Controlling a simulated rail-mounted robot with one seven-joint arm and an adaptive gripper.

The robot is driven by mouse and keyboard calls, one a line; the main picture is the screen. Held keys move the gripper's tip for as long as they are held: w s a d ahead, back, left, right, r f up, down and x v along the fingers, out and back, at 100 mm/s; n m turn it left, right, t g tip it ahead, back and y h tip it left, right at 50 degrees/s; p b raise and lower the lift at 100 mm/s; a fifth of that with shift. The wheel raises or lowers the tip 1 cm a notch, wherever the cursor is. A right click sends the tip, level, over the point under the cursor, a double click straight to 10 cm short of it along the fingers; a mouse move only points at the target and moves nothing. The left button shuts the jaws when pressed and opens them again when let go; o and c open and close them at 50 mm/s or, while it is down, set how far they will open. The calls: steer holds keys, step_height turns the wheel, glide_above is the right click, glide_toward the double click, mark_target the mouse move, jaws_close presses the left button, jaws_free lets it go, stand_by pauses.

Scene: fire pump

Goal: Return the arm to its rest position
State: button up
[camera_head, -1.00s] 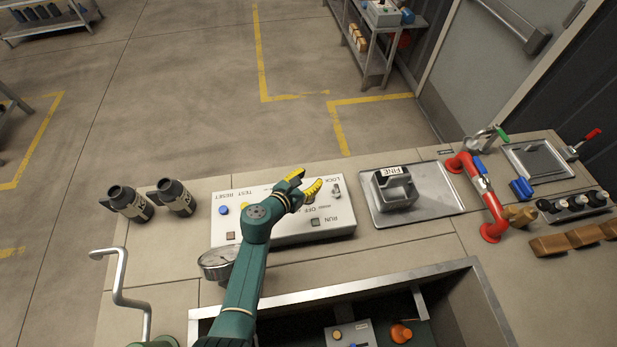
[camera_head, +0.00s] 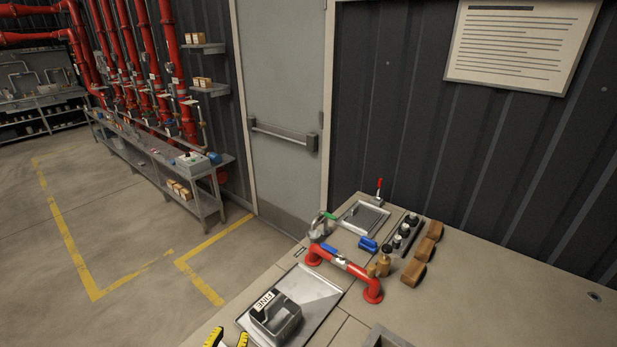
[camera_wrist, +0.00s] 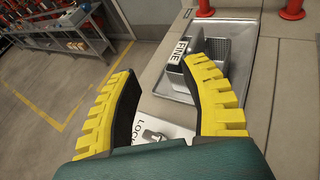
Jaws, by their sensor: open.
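My gripper (camera_wrist: 165,105) shows large in the wrist view, its two yellow toothed fingers apart with nothing between them. It is above the corner of a white control panel (camera_wrist: 165,130) marked LOCK, with a key switch partly seen between the fingers. In the head view only the yellow fingertips of my gripper (camera_head: 226,340) show at the bottom edge. The rest of my arm is out of that view. A grey bin marked FINE (camera_head: 275,318) sits on a metal tray (camera_head: 318,292) just beyond the fingertips.
A red pipe with valves (camera_head: 345,268) stands on the bench right of the tray. A grey door (camera_head: 280,110), red wall pipes (camera_head: 140,60) and a shelf bench (camera_head: 170,165) stand behind. The floor between is clear.

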steer(key=w+d+r+m+t+h, duration=0.15)
steer(key=w+d+r+m, duration=0.3)
steer(key=d+r, duration=0.5)
steer(key=s+d+r+m+t+h, duration=0.1)
steer(key=s+d+r+m+h, duration=0.2)
steer(key=d+r+m, duration=0.7)
steer(key=s+d+r+m+t+h, duration=0.15)
steer(key=s+d+r+m, duration=0.25)
steer(key=d+r+m, duration=0.65)
steer(key=s+a+r+m+t+y, duration=0.35)
steer(key=s+r+m+y, duration=0.4)
steer(key=s+r, duration=0.7)
step_height(320, 180, up, 18)
steer(key=w+m+h+p, duration=0.1)
steer(key=m+p, duration=0.1)
steer(key=p, duration=1.6)
steer(key=shift+d+r, duration=0.15)
steer(key=shift+d, duration=0.3)
steer(key=shift+m+t+h, duration=0.25)
